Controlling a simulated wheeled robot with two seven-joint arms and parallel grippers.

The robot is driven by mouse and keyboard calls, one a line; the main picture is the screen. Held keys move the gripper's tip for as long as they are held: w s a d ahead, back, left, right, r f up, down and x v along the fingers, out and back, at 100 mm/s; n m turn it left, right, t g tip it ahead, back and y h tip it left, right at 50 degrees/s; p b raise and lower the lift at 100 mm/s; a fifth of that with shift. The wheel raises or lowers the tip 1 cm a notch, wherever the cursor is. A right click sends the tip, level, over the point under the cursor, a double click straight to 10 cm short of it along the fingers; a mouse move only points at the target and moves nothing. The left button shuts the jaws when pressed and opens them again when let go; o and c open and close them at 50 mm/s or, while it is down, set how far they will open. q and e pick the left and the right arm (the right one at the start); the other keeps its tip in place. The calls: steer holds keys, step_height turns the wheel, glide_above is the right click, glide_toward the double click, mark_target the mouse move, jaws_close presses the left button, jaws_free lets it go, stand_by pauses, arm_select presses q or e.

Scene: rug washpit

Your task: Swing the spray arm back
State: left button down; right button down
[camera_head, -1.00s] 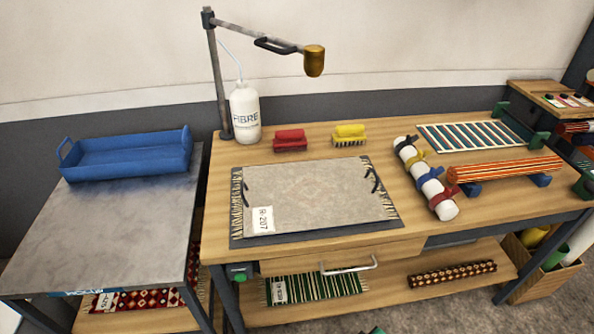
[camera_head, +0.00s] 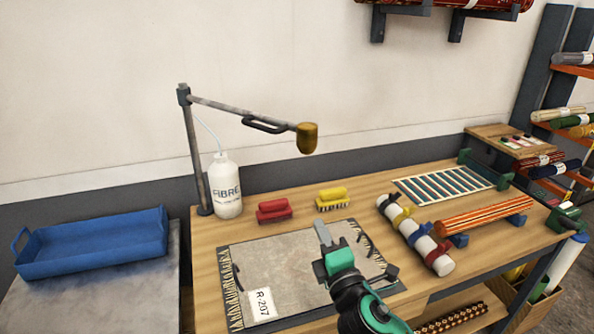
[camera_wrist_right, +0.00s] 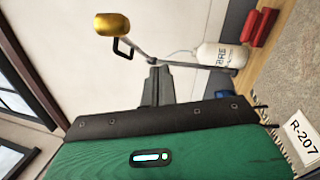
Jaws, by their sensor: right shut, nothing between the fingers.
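The spray arm (camera_head: 240,110) reaches right from a grey post (camera_head: 196,160) at the back left of the wooden bench. It has a dark handle (camera_head: 264,125) and a brass head (camera_head: 307,138) at its end, over the bench. My right gripper (camera_head: 322,232) is shut and empty, over the grey rug, below and in front of the brass head and apart from it. In the right wrist view, the brass head (camera_wrist_right: 111,25) and handle (camera_wrist_right: 123,48) show beyond the shut fingers (camera_wrist_right: 157,85). My left gripper is out of view.
A white FIBRE bottle (camera_head: 225,188) stands beside the post. Red (camera_head: 273,210) and yellow (camera_head: 332,199) brushes lie behind the rug (camera_head: 275,268) marked R-207. A white roll with coloured straps (camera_head: 415,235) lies to the right. A blue tray (camera_head: 95,243) sits on the left table.

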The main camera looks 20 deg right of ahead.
steer(key=r+n, duration=0.1)
steer(key=a+r, duration=0.1)
steer(key=r, duration=0.1)
steer(key=r+n+t+y, duration=0.1)
steer(key=shift+s+a+r+n, duration=0.15)
steer(key=shift+s+a+n, duration=0.1)
steer(key=shift+s+n, duration=0.1)
steer(key=d+r+p+x, duration=0.1)
steer(key=p+x, duration=0.5)
steer(key=x, duration=0.7)
steer(key=shift+d, duration=0.75)
steer(key=shift+s+r, duration=0.1)
steer(key=shift+d+y, duration=0.1)
steer(key=shift+y, duration=0.2)
